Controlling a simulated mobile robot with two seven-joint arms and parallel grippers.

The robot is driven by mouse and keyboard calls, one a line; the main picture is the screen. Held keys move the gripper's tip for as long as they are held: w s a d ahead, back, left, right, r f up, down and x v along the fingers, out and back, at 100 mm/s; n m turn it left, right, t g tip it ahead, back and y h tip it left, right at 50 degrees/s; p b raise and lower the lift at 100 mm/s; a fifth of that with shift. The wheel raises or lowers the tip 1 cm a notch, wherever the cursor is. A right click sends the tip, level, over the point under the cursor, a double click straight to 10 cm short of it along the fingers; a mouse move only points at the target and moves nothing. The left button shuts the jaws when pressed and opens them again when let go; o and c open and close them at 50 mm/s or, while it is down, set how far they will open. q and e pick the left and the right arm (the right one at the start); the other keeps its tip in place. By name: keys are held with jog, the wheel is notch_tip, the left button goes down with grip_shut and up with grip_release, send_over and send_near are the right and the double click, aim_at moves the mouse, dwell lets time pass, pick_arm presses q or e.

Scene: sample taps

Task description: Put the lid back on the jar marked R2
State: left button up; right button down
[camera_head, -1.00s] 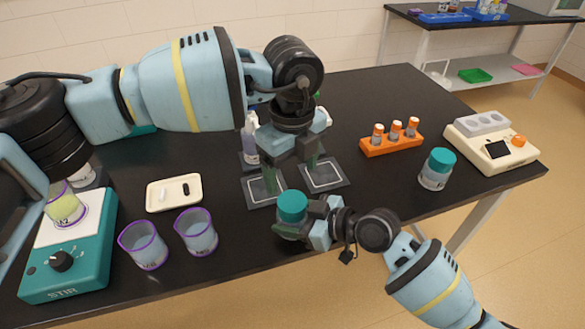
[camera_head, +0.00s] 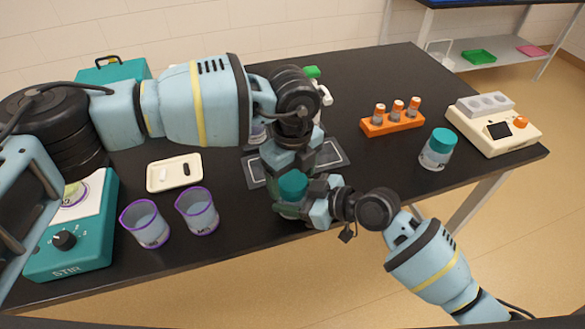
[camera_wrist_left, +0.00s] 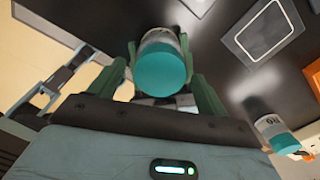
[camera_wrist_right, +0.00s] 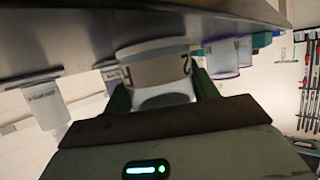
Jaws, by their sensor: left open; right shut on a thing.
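A jar with a teal lid (camera_head: 292,185) is at the table's front edge. In the left wrist view the teal lid (camera_wrist_left: 161,68) sits at the end of the jar, between the fingers. My right gripper (camera_wrist_right: 160,82) is shut on the jar's body (camera_wrist_right: 152,66), where part of a mark, a "2", shows. My left gripper (camera_wrist_left: 158,45) is open, directly above the jar, with fingers either side of the lid. Its fingertips are hidden in the head view. A second teal-lidded jar (camera_head: 436,158) stands on the right; its mark is not readable in the head view.
Two purple-rimmed beakers (camera_head: 198,214), a cream tray (camera_head: 162,184) and a teal stirrer (camera_head: 85,250) stand on the left. An orange rack (camera_head: 393,124) and a cream instrument (camera_head: 510,140) are at right. Dark mats (camera_head: 333,160) lie behind the grippers.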

pick_arm(q)
jog(key=c, duration=1)
jog(key=shift+m, duration=1.7)
jog(key=shift+c, duration=0.2)
jog(key=o, duration=1.1)
jog(key=shift+r, duration=0.1)
